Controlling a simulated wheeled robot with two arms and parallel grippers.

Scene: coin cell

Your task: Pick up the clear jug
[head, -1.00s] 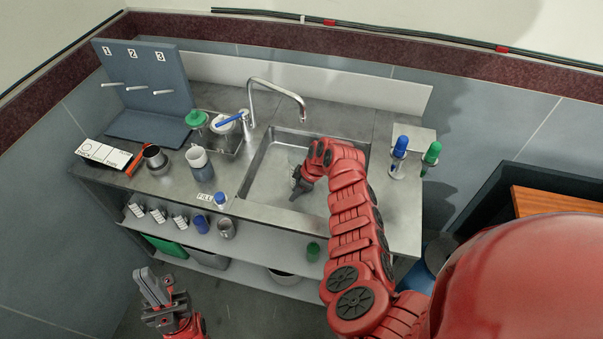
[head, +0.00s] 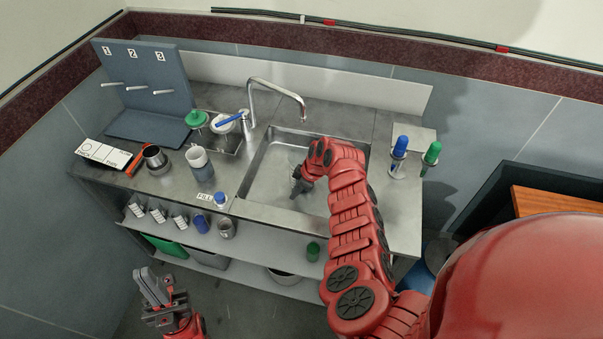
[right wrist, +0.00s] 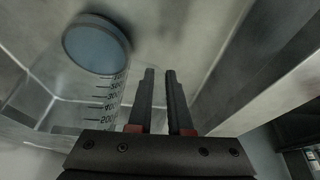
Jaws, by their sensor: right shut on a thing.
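The clear jug (right wrist: 70,95) is see-through with dark volume marks, and a blue-grey round face shows at its far end. In the right wrist view it is left of the fingers, over the sink. My right gripper (right wrist: 160,75) is shut on a thin part beside the jug, apparently its clear handle; that part is hard to make out between the narrowly parted fingers. In the head view my right gripper (head: 296,193) points down into the sink, and the jug is faint and largely hidden behind it. My left gripper (head: 155,290) hangs low in front of the counter; its finger gap is unclear.
The steel sink (head: 262,175) has walls around my right gripper, with a tap (head: 275,87) behind. A jug with a blue-grey body (head: 200,165) and a metal cup (head: 155,160) stand left on the counter. Blue (head: 400,147) and green (head: 432,152) handled tools are at right.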

